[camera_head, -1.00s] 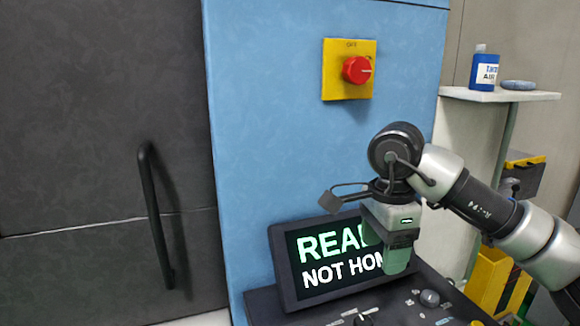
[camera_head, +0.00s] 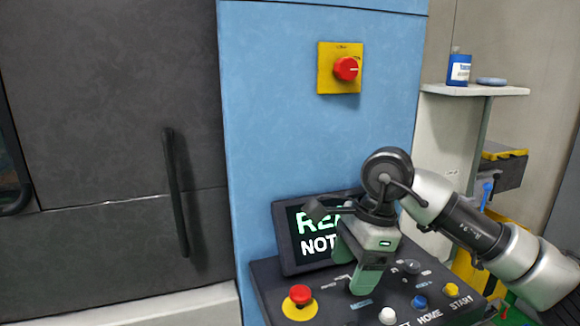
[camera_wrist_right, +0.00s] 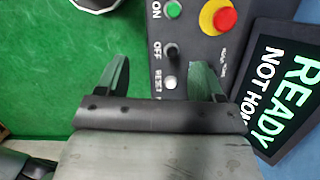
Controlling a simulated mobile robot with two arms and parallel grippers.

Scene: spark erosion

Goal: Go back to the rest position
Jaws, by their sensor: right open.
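My right gripper (camera_head: 352,268) hangs in front of the control panel (camera_head: 268,290) and its screen, fingers pointing down. In the right wrist view its two fingers (camera_wrist_right: 160,78) stand apart with nothing held between them. The screen (camera_head: 290,255) is partly hidden by the gripper in the head view; in the right wrist view it reads READY, NOT HOM, with the end cut off. The panel carries a red mushroom button (camera_head: 300,293) on a yellow base, a white button (camera_head: 388,315), a blue button (camera_head: 419,301) and a yellow button (camera_head: 449,289). My left gripper is not in view.
A dark door with a handle (camera_head: 176,195) is at left.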

